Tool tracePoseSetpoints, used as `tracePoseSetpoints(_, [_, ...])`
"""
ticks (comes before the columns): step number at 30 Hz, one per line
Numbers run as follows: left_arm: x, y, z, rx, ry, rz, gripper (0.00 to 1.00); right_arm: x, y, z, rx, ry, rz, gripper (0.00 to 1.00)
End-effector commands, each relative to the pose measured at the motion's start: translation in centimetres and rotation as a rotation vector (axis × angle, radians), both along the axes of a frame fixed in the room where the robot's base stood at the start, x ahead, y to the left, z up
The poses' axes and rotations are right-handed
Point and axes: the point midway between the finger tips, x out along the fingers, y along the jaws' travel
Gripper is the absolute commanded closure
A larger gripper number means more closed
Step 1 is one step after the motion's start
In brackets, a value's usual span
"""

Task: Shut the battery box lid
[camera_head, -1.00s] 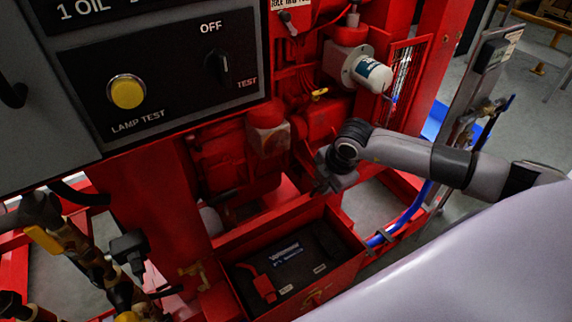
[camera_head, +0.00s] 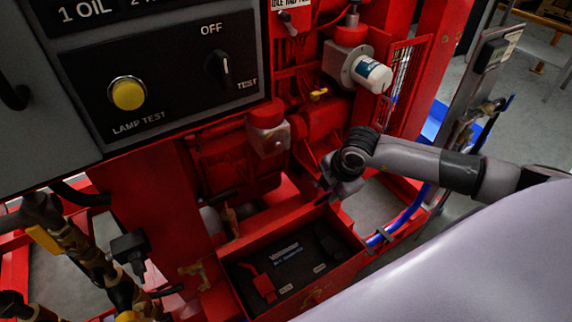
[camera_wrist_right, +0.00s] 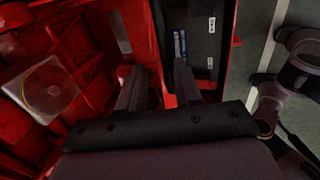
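The red battery box (camera_head: 335,279) stands open at the bottom middle of the head view, with a black battery (camera_head: 290,268) showing inside. Its lid is not over the opening, and I cannot clearly tell it from the red parts around the box. My right gripper (camera_head: 329,188) is above the box's far right corner. In the right wrist view its two fingers (camera_wrist_right: 158,82) are apart with nothing visibly held between them. The battery (camera_wrist_right: 195,45) shows beyond the right finger. My left gripper is not in view.
A grey control panel (camera_head: 170,75) with a yellow button overhangs the upper left. Red engine parts (camera_head: 235,155) stand behind the box. A blue hose (camera_head: 408,213) runs right of it. Brass pipework (camera_head: 95,262) stands at the lower left.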

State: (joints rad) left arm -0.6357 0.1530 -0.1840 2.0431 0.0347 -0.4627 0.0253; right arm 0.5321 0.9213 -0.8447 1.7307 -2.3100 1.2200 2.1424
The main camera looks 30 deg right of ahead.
Motion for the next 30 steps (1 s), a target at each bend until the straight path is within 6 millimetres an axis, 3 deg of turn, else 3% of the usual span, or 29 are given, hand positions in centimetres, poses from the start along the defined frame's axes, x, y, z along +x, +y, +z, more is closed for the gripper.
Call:
tracePoseSetpoints(11, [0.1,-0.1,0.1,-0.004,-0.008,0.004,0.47,0.0,0.0,-0.1,0.0,0.002,0.0,0.57])
tracePoseSetpoints(13, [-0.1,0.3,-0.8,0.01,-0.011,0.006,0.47,0.0,0.0,-0.1,0.0,0.002,0.0,0.57])
tracePoseSetpoints(30, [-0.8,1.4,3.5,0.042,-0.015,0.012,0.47,-1.6,-0.1,7.1,-0.001,0.003,0.001,0.57])
